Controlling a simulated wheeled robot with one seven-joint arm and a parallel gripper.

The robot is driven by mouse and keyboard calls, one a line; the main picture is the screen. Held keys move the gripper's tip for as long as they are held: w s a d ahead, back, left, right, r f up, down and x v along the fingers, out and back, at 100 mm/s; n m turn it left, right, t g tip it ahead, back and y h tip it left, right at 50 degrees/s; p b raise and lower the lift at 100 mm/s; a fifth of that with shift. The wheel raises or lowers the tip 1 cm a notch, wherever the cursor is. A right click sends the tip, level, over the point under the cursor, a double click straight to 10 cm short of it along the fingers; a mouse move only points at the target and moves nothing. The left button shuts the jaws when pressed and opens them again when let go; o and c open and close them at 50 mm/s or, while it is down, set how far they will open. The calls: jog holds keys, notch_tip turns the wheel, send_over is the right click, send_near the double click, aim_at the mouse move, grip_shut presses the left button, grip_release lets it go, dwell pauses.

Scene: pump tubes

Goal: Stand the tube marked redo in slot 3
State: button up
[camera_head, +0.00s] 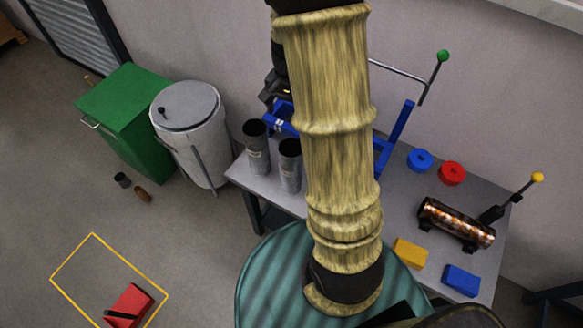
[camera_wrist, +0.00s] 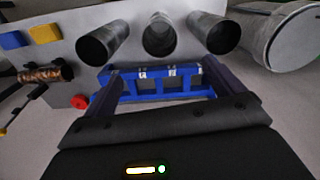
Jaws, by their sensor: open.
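Three grey metal tubes stand in a row on the table in the wrist view: left (camera_wrist: 108,36), middle (camera_wrist: 160,34) and right (camera_wrist: 212,34). Two show in the head view (camera_head: 257,150) (camera_head: 290,168); my arm hides the third. Their markings are too small to read, so I cannot tell which is redo. The blue rack (camera_wrist: 128,92) has small white labels whose numbers are unreadable; its slots look empty. It is partly hidden by my arm in the head view (camera_head: 395,135). My gripper (camera_wrist: 162,76) is open and empty, its fingers in front of the rack, apart from the tubes.
The table (camera_head: 405,215) also holds blue (camera_head: 419,160) and red (camera_head: 452,173) rings, a copper-wound cylinder (camera_head: 455,223), and yellow (camera_head: 410,253) and blue (camera_head: 461,280) blocks. A grey drum (camera_head: 192,130) and green bin (camera_head: 125,115) stand left. A red box (camera_head: 130,305) lies on the floor.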

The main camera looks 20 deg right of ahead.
aim_at(291, 147)
notch_tip(291, 147, down, 11)
jog(key=shift+f+p, duration=0.15)
jog(key=shift+p, duration=0.5)
jog(key=f+p, duration=0.1)
jog(key=f, duration=0.4)
jog(key=shift+w+d+p, duration=0.1)
jog(key=shift+w+p, duration=0.1)
jog(key=shift+p, duration=0.15)
jog(key=shift+s, duration=0.1)
jog(key=shift+f, duration=0.1)
jog(key=shift+s, duration=0.15)
